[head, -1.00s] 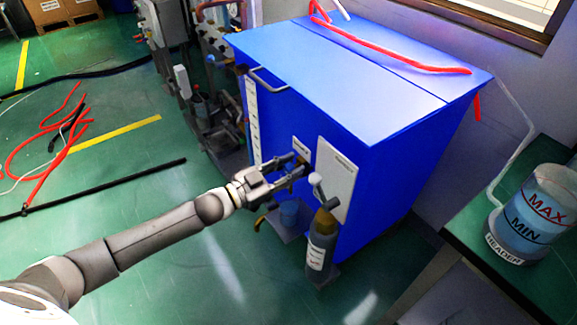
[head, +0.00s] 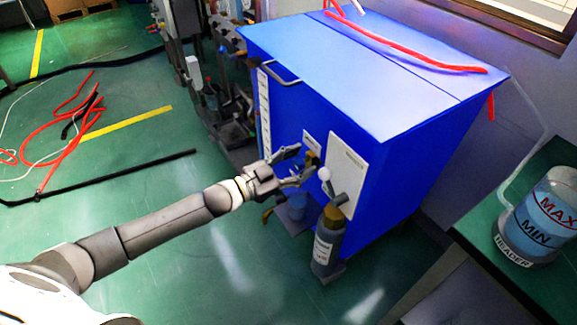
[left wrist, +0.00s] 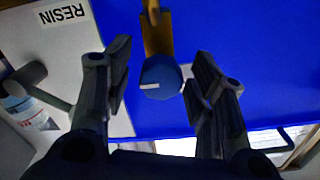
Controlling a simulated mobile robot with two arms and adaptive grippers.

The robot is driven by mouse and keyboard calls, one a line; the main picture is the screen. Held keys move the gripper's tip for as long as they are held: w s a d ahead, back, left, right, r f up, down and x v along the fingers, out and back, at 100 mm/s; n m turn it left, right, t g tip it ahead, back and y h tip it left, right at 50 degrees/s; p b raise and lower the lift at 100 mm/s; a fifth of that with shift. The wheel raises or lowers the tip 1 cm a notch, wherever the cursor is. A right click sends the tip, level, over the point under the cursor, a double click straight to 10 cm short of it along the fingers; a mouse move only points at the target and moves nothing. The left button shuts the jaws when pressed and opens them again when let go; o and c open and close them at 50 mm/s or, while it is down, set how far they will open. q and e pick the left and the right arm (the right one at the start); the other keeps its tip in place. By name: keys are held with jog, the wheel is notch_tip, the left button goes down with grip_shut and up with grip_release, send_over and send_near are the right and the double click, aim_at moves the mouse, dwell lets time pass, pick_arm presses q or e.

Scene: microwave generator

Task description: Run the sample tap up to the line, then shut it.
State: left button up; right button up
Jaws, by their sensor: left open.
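The tap has a brass body and a round blue knob with a white mark (left wrist: 160,77). In the head view its brass part (head: 313,159) shows on the blue cabinet's front (head: 285,115), beyond my fingers. My left gripper (head: 303,165) is open at the tap. In the left wrist view the knob shows between the spread fingers of the left gripper (left wrist: 160,88), with a gap on both sides. My right gripper is not in view.
A dark bottle (head: 325,245) with a white-knobbed part above it stands close right of the cup. A RESIN panel (left wrist: 48,45) is beside the tap. A header tank marked MAX and MIN (head: 540,225) stands on the right bench. Hoses (head: 60,135) lie on the left floor.

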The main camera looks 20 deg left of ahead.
pick_arm(q)
jog(key=v, duration=1.1)
jog(key=shift+s+a, duration=0.3)
jog(key=shift+f, duration=0.1)
